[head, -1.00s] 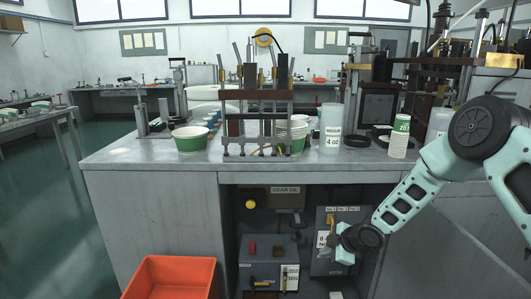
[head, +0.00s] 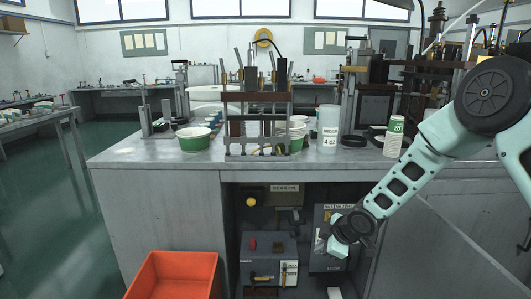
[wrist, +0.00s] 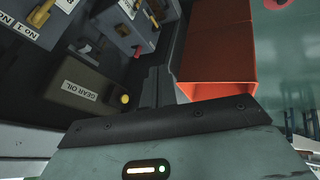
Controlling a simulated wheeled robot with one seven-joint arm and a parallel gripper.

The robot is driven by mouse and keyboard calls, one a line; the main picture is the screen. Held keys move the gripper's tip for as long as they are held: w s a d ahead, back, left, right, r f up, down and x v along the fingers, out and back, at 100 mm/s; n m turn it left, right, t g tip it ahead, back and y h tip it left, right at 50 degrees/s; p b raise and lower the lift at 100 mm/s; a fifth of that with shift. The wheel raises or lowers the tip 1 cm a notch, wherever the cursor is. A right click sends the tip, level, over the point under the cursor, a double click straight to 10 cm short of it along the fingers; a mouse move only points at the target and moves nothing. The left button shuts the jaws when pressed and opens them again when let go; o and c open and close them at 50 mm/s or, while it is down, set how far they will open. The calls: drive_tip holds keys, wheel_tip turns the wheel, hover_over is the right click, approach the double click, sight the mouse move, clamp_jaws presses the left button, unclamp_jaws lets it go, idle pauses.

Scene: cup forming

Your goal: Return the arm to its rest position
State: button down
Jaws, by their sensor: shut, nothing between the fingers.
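My gripper (wrist: 157,82) shows in the wrist view with its two dark fingers together and nothing between them. In the head view my arm comes in from the right, bent, and slopes down to the left. The gripper end (head: 336,244) hangs in front of the open bay under the bench, by a grey control box (head: 322,222). The fingertips are hard to make out in the head view. In the wrist view the fingers lie between the gear oil box (wrist: 90,92) and the orange bin (wrist: 215,60).
The bench (head: 130,154) carries a forming press (head: 257,120), a green-banded bowl (head: 193,140), a white 4 oz cup (head: 328,128) and a cup stack (head: 394,138) close to my arm. The orange bin stands on the floor at lower left. Green floor is free at left.

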drive_tip(key=s+a+r+m+g+h+p, duration=0.15)
drive_tip(key=s+a+r, duration=0.25)
drive_tip(key=s+r, duration=0.65)
drive_tip(key=s+r+m+g+p, duration=0.1)
drive_tip(key=s+r, duration=0.3)
drive_tip(key=s, duration=0.5)
drive_tip(key=s+d+r+m+g+h+p, duration=0.1)
drive_tip(key=s+r, duration=0.4)
drive_tip(key=s, duration=0.5)
drive_tip(key=s+d+r+m+g+h+p, duration=0.1)
drive_tip(key=s+r+m+p, duration=0.2)
drive_tip(key=s, duration=0.6)
wheel_tip(320, 180, up, 2)
drive_tip(key=shift+s+r+m+g, duration=0.15)
drive_tip(key=shift+s+m+g, duration=0.25)
drive_tip(key=shift+m, duration=0.25)
